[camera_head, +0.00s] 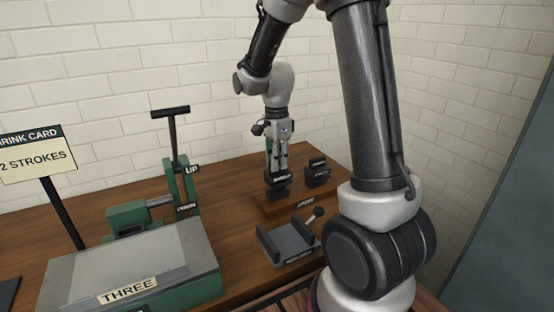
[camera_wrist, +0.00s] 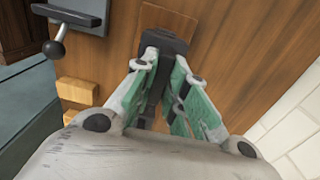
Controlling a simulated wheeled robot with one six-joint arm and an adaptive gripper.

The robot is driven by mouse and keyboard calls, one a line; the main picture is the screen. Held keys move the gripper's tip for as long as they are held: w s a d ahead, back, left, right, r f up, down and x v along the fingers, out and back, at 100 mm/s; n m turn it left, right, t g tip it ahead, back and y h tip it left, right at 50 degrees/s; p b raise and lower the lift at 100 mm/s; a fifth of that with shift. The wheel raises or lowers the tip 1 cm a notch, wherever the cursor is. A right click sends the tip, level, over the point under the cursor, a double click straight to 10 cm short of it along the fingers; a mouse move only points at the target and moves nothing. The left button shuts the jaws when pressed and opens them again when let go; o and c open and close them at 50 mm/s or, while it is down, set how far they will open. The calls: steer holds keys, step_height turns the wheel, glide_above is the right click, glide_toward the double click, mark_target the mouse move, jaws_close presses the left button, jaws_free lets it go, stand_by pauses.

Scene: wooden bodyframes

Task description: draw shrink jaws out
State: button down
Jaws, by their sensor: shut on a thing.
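My gripper (camera_head: 278,168) points down over a small wooden stand (camera_head: 290,205) on the bench. It is shut on a dark block (camera_head: 277,188) with a small label that I cannot read. In the wrist view the green-padded fingers (camera_wrist: 166,75) close on both sides of this dark block (camera_wrist: 160,42). The block is at the stand; I cannot tell whether it is seated or lifted. A second dark labelled block (camera_head: 317,177) stands just to the right. I cannot tell by label which are the shrink jaws.
A grey open fixture (camera_head: 290,248) with a ball-ended lever (camera_head: 317,213) sits in front of the stand. A card (camera_head: 38,152) reads "2 STROKES". A brick wall is behind.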

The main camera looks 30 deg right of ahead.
steer(key=shift+f, duration=1.3)
steer(key=c, duration=1.4)
jaws_free()
steer(key=shift+o, duration=0.2)
step_height(320, 180, up, 12)
steer(key=shift+w, duration=0.1)
